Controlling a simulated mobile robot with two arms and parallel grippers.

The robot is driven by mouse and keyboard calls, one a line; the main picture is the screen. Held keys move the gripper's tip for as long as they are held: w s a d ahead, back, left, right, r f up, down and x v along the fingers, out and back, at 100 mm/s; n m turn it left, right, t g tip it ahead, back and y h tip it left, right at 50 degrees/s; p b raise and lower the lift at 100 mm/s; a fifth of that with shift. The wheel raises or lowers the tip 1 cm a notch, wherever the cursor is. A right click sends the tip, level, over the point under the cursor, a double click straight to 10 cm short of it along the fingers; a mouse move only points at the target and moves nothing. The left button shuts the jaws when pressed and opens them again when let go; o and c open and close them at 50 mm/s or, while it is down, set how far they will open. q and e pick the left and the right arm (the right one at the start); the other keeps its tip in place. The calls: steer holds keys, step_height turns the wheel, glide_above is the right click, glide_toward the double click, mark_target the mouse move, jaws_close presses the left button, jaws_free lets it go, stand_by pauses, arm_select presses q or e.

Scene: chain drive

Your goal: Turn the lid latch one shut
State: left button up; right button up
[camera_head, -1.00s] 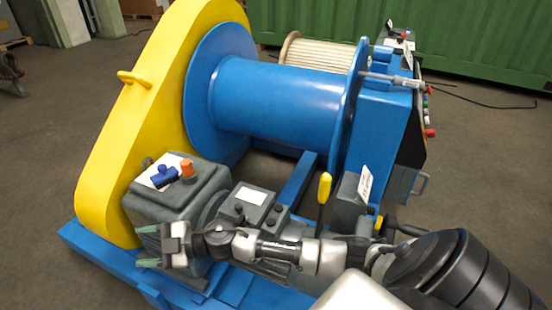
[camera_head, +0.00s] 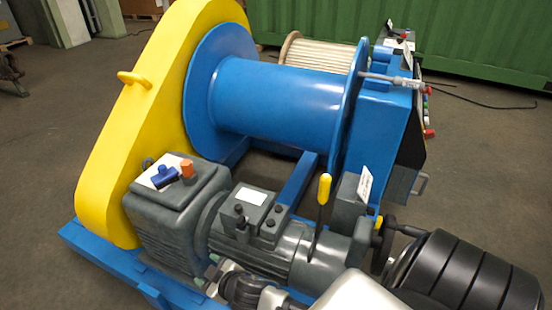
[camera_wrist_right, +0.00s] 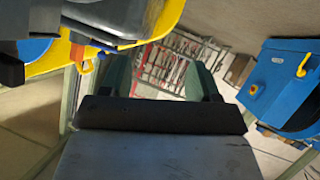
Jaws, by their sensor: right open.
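A dark grey box with a pale plate (camera_head: 251,195) sits on top of the grey motor (camera_head: 290,255) in the head view. Small dark knobs (camera_head: 279,208) stand along its edge; I cannot tell whether one is lid latch one, or how it is turned. My right gripper (camera_head: 207,272) is low in front of the motor, below and apart from those knobs, partly cut off by its own wrist. In the right wrist view its greenish fingers (camera_wrist_right: 164,80) are spread with nothing between them. My left gripper is not in view.
The gearbox (camera_head: 180,215) carries a blue lever (camera_head: 165,177) and an orange cap (camera_head: 187,168). A yellow-knobbed lever (camera_head: 323,190) rises beside the motor. The yellow guard (camera_head: 120,140) and blue drum (camera_head: 275,100) stand behind. A blue box (camera_wrist_right: 280,75) shows in the wrist view.

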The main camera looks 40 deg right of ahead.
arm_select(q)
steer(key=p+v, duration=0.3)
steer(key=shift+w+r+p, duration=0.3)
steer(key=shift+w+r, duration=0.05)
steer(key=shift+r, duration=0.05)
arm_select(e)
steer(key=s+d+f+m+g, duration=0.1)
steer(key=s+f+g, duration=0.3)
steer(key=s+f, duration=0.4)
steer(key=s+d+f+m+g+h, duration=0.1)
steer(key=s+f+g, duration=0.4)
steer(key=s, duration=0.8)
step_height(320, 180, down, 3)
steer(key=shift+s+d+r+m+g+h, duration=0.1)
steer(key=shift+s+d+m+g+h, duration=0.25)
steer(key=shift+d, duration=0.2)
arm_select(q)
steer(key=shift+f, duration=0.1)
